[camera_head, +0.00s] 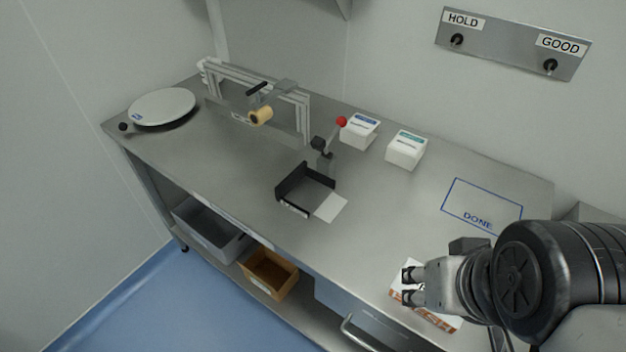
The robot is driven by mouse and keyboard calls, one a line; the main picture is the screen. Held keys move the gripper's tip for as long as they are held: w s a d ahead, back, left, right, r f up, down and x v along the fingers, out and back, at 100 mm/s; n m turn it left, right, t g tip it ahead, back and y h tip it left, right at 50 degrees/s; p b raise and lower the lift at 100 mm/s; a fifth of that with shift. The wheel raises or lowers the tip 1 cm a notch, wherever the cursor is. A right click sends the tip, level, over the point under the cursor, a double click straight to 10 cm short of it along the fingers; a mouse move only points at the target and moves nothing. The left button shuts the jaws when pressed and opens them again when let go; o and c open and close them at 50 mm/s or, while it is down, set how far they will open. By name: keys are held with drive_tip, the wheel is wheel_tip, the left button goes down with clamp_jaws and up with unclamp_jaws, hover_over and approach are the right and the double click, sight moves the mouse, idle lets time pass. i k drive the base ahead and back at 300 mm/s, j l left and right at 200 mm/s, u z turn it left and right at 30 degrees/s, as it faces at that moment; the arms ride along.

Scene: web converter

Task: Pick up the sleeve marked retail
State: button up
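Two small white boxes stand at the back of the steel table. The left box (360,132) has a blue label on top and the right box (405,151) has a green one. Their print is too small to read, so I cannot tell which, if either, is marked retail. My gripper (408,286) is at the front right, with its two dark fingertips apart and nothing visible between them. It is well in front of both boxes. Under it lies a flat white and brown printed piece (440,319), partly hidden by the gripper.
A black open tray with a white sheet (331,207) sits mid-table, beside a red-knobbed lever (342,121). A metal frame with a tan roll (261,116) and a round white plate (162,107) are left. The blue-outlined DONE area (482,206) is empty.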

sight(406, 150)
drive_tip(key=i+j, duration=0.1)
drive_tip(key=j, duration=0.6)
drive_tip(key=i+j+z, duration=0.1)
drive_tip(key=j, duration=0.6)
drive_tip(key=i, duration=0.45)
drive_tip(key=l+z, duration=0.05)
